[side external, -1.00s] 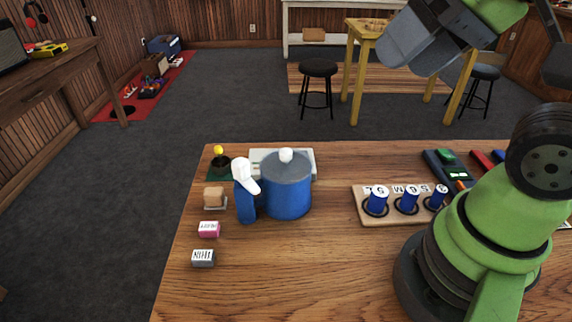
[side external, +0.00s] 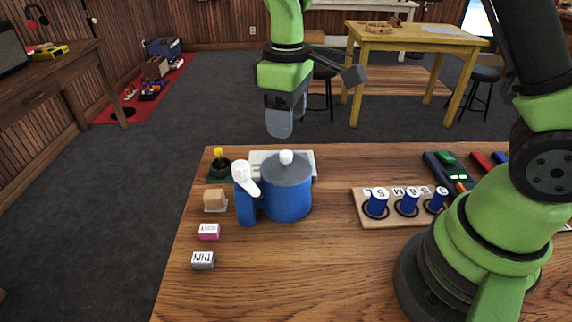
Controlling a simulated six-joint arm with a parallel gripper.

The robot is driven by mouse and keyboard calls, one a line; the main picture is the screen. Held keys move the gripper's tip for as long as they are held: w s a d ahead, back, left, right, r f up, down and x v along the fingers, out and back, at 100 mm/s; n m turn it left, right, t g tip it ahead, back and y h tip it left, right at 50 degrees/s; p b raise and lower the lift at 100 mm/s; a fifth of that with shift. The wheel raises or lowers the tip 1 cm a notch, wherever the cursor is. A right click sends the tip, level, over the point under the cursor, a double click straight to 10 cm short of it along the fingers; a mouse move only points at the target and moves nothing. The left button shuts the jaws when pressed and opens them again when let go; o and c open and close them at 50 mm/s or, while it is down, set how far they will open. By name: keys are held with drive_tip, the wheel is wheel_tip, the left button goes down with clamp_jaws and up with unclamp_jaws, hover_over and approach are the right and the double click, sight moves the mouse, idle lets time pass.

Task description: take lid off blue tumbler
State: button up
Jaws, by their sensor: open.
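The blue tumbler (side external: 287,203) stands upright on the wooden table, left of its middle. A grey-blue lid (side external: 286,171) with a white round knob (side external: 286,157) sits on its top. A blue piece with a white upper part (side external: 244,178) stands against or just beside its left side; I cannot tell if they are joined. My gripper (side external: 281,128) points down above the lid, apart from it and holding nothing visible. It is open, though this side-on angle hides the gap between its fingers.
A wooden rack (side external: 390,216) with several blue cylinders stands to the right. A yellow-knobbed item (side external: 218,165), a tan block (side external: 215,198), a pink box (side external: 208,231) and a grey box (side external: 203,260) line the left edge. A pale flat object (side external: 262,158) lies behind the tumbler. The front middle is clear.

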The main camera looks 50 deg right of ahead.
sight(286, 152)
wheel_tip(286, 152, down, 8)
drive_tip(key=shift+w+f, duration=0.1)
drive_tip(key=shift+f, duration=0.05)
idle(0.3)
drive_tip(key=shift+c, duration=0.2)
drive_tip(key=c, duration=1)
